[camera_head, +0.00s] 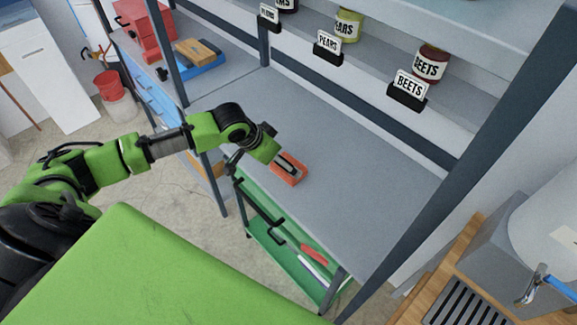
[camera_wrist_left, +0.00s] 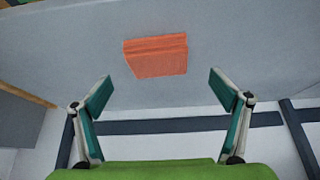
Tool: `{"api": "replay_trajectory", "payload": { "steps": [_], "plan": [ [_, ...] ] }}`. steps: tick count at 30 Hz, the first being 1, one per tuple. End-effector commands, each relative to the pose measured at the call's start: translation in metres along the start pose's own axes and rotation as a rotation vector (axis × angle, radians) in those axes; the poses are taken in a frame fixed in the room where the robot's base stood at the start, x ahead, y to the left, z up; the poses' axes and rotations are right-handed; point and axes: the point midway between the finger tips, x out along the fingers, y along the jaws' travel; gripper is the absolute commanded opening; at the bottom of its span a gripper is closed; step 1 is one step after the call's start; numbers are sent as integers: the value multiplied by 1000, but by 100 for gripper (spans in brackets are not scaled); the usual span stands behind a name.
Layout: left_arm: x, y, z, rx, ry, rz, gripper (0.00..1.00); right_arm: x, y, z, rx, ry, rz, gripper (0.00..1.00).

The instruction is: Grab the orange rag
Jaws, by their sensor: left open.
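The orange rag (camera_head: 291,178) lies folded on the grey workbench shelf (camera_head: 340,160) near its front edge. It also shows in the left wrist view (camera_wrist_left: 156,57) as a folded block with layered edges, centred just beyond the fingertips. My left gripper (camera_head: 284,163) reaches in from the left in the head view, over the rag, and hides part of it. In the left wrist view its two fingers (camera_wrist_left: 160,90) are spread wide with nothing between them. The rag looks apart from both fingers. My right gripper is not in view.
A green drawer cabinet (camera_head: 262,215) with an open drawer holding tools stands below the front edge. Jars and label cards, such as BEETS (camera_head: 408,88), stand on the shelf above. A dark upright post (camera_head: 470,150) rises at right. The bench right of the rag is clear.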

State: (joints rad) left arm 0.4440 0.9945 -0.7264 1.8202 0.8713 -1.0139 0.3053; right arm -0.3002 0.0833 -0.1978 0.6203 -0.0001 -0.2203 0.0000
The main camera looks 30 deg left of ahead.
Motion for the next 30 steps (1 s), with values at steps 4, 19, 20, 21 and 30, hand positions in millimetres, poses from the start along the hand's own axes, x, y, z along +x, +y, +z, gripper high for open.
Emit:
{"api": "replay_trajectory", "payload": {
  "steps": [4, 19, 20, 21, 30],
  "plan": [
    [9, 1, 0, 1, -1, 0, 91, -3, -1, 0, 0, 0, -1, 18],
    [60, 4, -1, 2, -1, 0, 91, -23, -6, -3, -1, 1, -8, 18],
    [60, 4, -1, 2, -1, 0, 91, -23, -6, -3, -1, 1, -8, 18],
    [61, 4, 0, 2, -1, 0, 91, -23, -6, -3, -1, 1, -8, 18],
    [60, 3, 0, 2, -1, 0, 52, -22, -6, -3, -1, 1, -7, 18]
  ]
}}
